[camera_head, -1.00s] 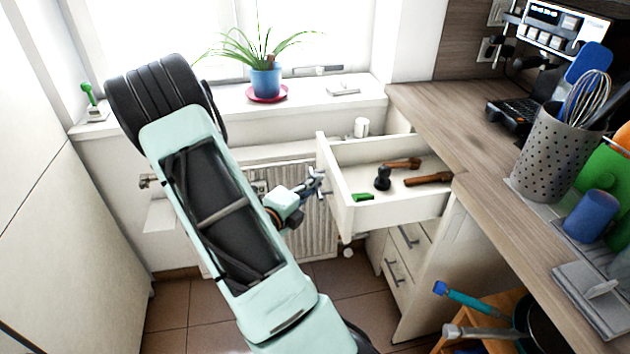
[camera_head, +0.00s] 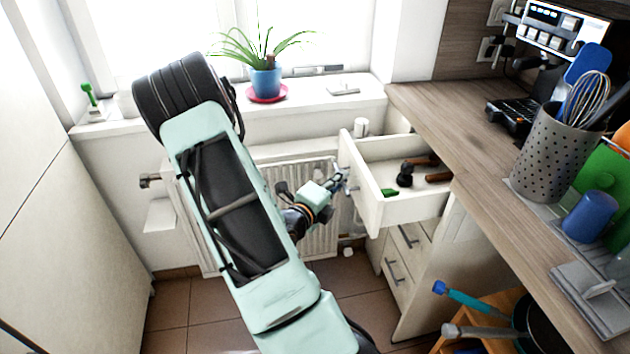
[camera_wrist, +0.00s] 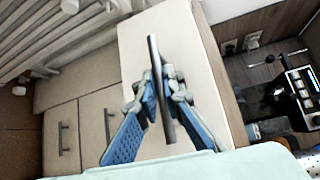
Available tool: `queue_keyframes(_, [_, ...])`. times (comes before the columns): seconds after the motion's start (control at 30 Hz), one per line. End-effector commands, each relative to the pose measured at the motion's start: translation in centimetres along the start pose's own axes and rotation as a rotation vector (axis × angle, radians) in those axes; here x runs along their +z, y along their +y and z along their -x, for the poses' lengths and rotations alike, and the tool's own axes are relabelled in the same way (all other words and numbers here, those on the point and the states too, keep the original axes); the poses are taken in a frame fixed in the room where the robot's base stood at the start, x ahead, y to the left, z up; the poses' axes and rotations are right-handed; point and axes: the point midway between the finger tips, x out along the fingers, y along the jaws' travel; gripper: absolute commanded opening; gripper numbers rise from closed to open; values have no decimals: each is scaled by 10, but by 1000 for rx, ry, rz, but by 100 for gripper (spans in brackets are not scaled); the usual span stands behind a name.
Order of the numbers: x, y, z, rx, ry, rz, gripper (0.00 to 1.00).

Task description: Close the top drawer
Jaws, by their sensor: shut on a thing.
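The top drawer (camera_head: 366,200) is white and stands partly open below the worktop. Inside it are a green item (camera_head: 389,192), a dark item (camera_head: 405,176) and brown-handled items (camera_head: 437,177). In the wrist view the drawer front (camera_wrist: 180,45) faces me, with its grey bar handle (camera_wrist: 161,90) running lengthwise. My gripper (camera_wrist: 157,98) has its blue fingers on either side of the handle, shut on it. In the head view my gripper (camera_head: 340,181) is at the drawer's front; the fingers are small there and the handle is mostly hidden.
Lower drawers (camera_head: 397,271) are shut below. A radiator (camera_head: 318,190) stands behind my arm. The worktop (camera_head: 470,130) above holds a utensil holder (camera_head: 553,155). Pans (camera_head: 530,325) are at the lower right. A plant (camera_head: 265,78) is on the windowsill.

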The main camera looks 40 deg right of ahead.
Motion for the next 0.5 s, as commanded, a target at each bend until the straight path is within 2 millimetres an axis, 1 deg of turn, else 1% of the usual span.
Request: queue_keyframes(0.5, [-26, -8, -26, -2, 2, -1, 0])
